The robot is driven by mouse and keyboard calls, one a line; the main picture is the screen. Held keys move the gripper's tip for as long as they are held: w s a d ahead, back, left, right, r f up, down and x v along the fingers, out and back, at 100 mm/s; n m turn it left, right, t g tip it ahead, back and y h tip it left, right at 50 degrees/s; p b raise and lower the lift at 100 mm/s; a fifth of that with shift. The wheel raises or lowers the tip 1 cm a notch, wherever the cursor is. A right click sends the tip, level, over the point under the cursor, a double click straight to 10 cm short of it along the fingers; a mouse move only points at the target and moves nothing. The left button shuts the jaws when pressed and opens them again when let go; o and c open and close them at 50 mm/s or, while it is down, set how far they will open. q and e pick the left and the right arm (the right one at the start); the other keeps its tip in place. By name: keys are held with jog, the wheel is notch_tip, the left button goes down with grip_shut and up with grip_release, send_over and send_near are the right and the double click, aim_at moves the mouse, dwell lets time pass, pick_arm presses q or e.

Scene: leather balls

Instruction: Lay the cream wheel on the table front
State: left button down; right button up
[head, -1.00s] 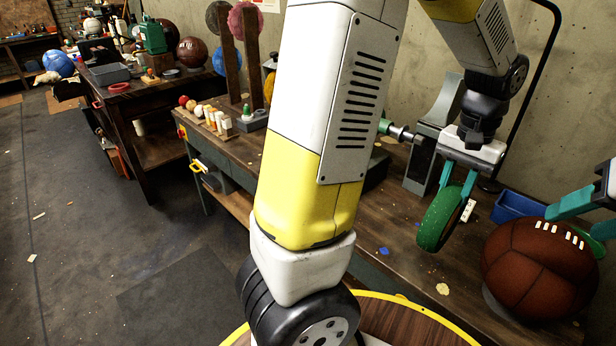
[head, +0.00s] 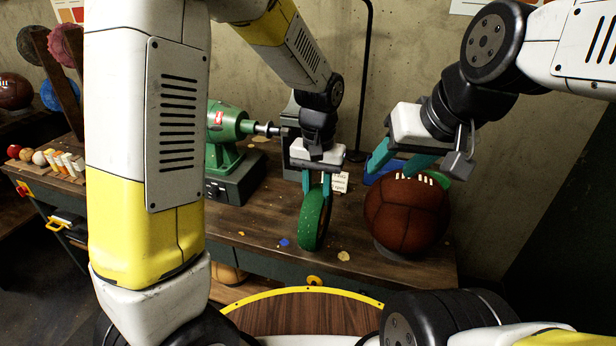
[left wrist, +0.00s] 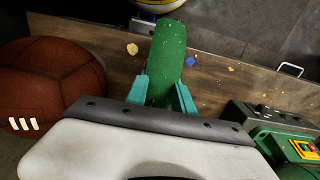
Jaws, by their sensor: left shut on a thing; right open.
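My left gripper (head: 316,186) is shut on a speckled green wheel (head: 314,222), held upright on edge near the table's front part. I cannot tell whether its lower rim touches the wood. In the left wrist view the green wheel (left wrist: 166,58) sits between the two teal fingers. No cream wheel can be made out. My right gripper (head: 398,168) is open at the top of a brown laced leather ball (head: 405,217); I cannot tell whether its fingers touch the ball. The wooden table (head: 262,222) runs along the wall.
A green grinder (head: 226,135) on a dark base stands left of the held wheel. A small white card (head: 340,182) stands behind it. Small balls and bottles (head: 55,161) line the table's left end, near a rack of round discs (head: 68,44). Scraps lie on the front strip.

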pick_arm(q)
jog(key=w+a+f, duration=0.1)
jog(key=w+f, duration=0.3)
jog(key=w, duration=0.2)
jog(key=shift+w, duration=0.3)
jog(key=shift+f, duration=0.1)
jog(key=shift+f, duration=0.15)
jog(key=c, duration=1.1)
grip_release()
